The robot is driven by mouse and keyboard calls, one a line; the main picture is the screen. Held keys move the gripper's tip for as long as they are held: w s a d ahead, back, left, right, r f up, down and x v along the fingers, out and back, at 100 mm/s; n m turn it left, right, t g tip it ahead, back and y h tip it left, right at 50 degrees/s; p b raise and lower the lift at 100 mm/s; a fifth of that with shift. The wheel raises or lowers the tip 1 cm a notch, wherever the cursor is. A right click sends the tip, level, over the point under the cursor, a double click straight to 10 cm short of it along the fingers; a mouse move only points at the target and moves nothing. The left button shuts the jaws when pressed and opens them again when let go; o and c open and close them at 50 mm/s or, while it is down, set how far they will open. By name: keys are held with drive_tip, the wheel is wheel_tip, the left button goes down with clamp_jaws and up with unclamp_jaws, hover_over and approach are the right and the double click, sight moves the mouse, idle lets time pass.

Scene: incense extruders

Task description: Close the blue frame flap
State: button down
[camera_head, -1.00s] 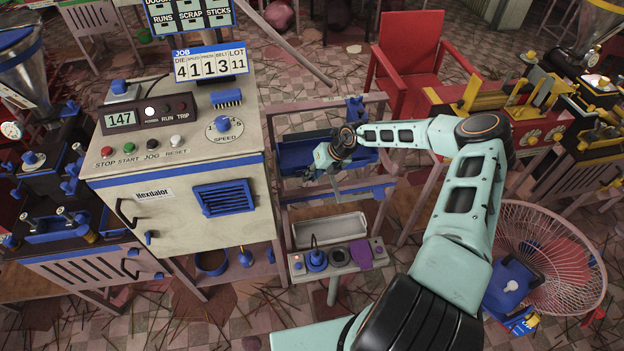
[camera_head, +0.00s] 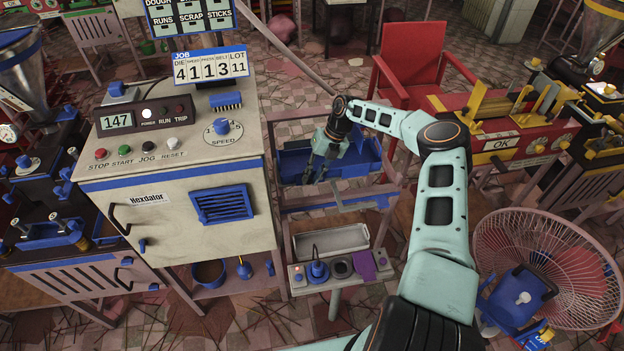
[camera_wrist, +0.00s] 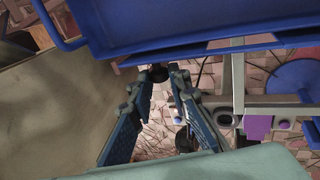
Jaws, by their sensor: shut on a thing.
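The blue frame flap (camera_head: 357,158) appears as a wide blue panel in the pink-grey frame right of the beige machine. It fills the top of the wrist view (camera_wrist: 200,22). My gripper (camera_head: 317,180) is at the left part of this panel, fingers pointing down. In the wrist view, my gripper (camera_wrist: 160,74) has its fingertips just at the panel's near edge. A small dark piece (camera_wrist: 158,71) shows between the tips, and my jaws are shut on it. I cannot tell whether it belongs to the flap. My wrist hides part of the panel.
The beige machine (camera_head: 170,200) stands close on the left. Below the panel are a blue-topped rail (camera_head: 340,203), a grey tray (camera_head: 332,239) and a small control box (camera_head: 340,268). A red chair (camera_head: 410,65) stands behind, a fan (camera_head: 545,260) at right.

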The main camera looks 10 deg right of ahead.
idle(0.3)
drive_tip(key=c, duration=1.8)
unclamp_jaws()
drive_tip(key=shift+c, duration=0.2)
drive_tip(key=v, duration=1.2)
